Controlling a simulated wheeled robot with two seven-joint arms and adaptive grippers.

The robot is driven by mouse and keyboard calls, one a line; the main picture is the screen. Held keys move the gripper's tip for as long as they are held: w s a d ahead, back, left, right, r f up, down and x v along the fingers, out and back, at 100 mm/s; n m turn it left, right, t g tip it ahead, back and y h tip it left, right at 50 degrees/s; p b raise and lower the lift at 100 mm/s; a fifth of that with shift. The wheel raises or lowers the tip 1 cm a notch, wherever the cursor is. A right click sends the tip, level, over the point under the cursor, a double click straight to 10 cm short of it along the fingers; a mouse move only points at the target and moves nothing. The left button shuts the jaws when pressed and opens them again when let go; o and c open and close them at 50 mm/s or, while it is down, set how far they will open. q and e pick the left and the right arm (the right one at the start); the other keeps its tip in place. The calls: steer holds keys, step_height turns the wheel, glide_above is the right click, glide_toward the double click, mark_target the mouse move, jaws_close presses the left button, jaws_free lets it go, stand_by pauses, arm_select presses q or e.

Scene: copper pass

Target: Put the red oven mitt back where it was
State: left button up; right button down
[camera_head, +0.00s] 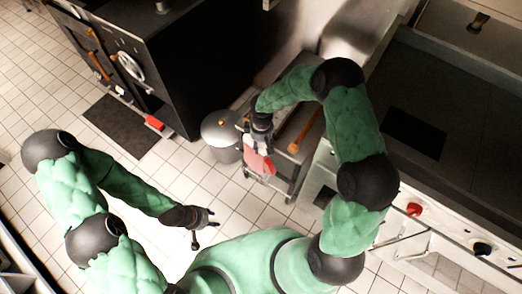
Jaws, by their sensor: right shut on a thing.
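The red oven mitt (260,164) hangs below my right gripper (254,142), which is shut on it. The mitt looks red with a pale part, and the gripper hides its upper end. It is held in front of a small metal cart or shelf (284,180), near a lidded pot; I cannot tell if it touches either. My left gripper (205,228) is open and empty, low over the tiled floor and well apart from the mitt.
A grey pot (219,131) with a lid stands left of the mitt. A dark oven (160,60) stands at the upper left, with a dark mat (122,126) before it and a small red object (154,122) nearby. A counter with a red knob (414,209) fills the right.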

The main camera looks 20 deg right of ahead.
steer(key=shift+w+a+f+n, duration=0.1)
steer(key=shift+w+f+n, duration=0.15)
steer(key=shift+f, duration=0.3)
steer(key=shift+w+a+f+n, duration=0.1)
steer(key=shift+w+f+n, duration=0.1)
steer(key=shift+f, duration=0.35)
steer(key=shift+f+b, duration=2.45)
steer(key=shift+f, duration=0.9)
steer(key=shift+s+f+b, duration=0.1)
steer(key=shift+f+b, duration=0.3)
steer(key=shift+f, duration=0.05)
steer(key=shift+c, duration=2.3)
jaws_free()
steer(key=shift+r, duration=0.15)
step_height(320, 180, up, 12)
steer(key=shift+a+f, duration=0.1)
